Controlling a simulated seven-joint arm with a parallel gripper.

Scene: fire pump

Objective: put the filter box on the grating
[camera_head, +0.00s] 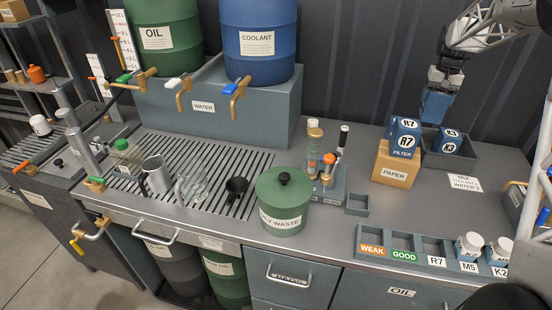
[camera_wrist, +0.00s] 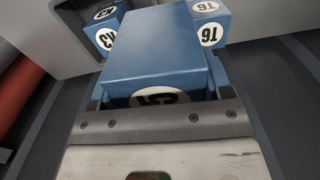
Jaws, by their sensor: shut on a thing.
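My gripper (camera_head: 441,88) is at the upper right in the head view, shut on a blue filter box (camera_head: 436,106). The held box hangs above the dark bin, apart from the counter in that view. In the wrist view the held filter box (camera_wrist: 165,45) fills the middle between the fingers, its round white label partly hidden by the gripper. The slatted grating (camera_head: 225,160) lies in the counter's left half, far to the left of my gripper. It carries a clear jug (camera_head: 192,188), a metal mug (camera_head: 157,174), a dark cup (camera_head: 236,190) and a green-capped container (camera_head: 124,155).
A blue R7 filter box (camera_head: 403,138) stands on the PAPER box (camera_head: 396,165). A green waste bin (camera_head: 284,205) and a pump stand (camera_head: 325,185) stand between grating and bin. Taps overhang the grating's back.

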